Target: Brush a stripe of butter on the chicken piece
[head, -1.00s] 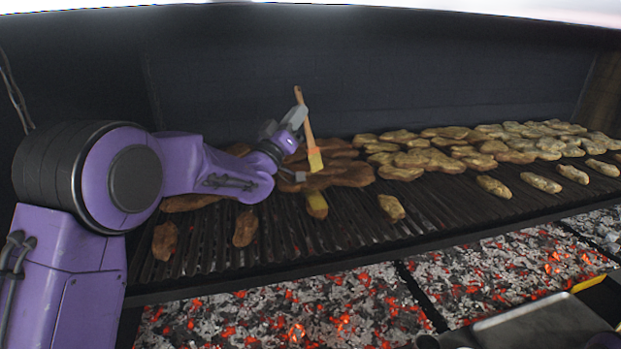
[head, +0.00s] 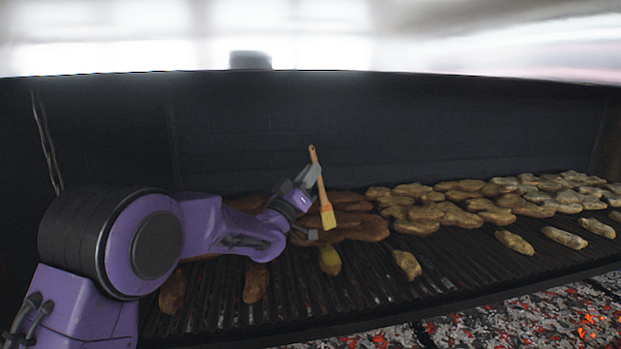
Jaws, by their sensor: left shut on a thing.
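My left gripper (head: 313,180) is shut on the brush (head: 318,178), which has a wooden handle and a yellow head. The brush is nearly upright, with its head (head: 328,217) pointing down. A small chicken piece (head: 329,262) lies on the grate just below the brush head in the picture. It looks yellower than the pieces beside it. A gap shows between the brush head and this piece. My right gripper is not in view.
Browned pieces (head: 365,228) lie behind the brush, and many paler pieces (head: 470,190) cover the back right of the grate (head: 385,295). Single pieces lie along the front (head: 407,264). Glowing coals (head: 480,328) show below. A dark wall (head: 420,125) stands behind.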

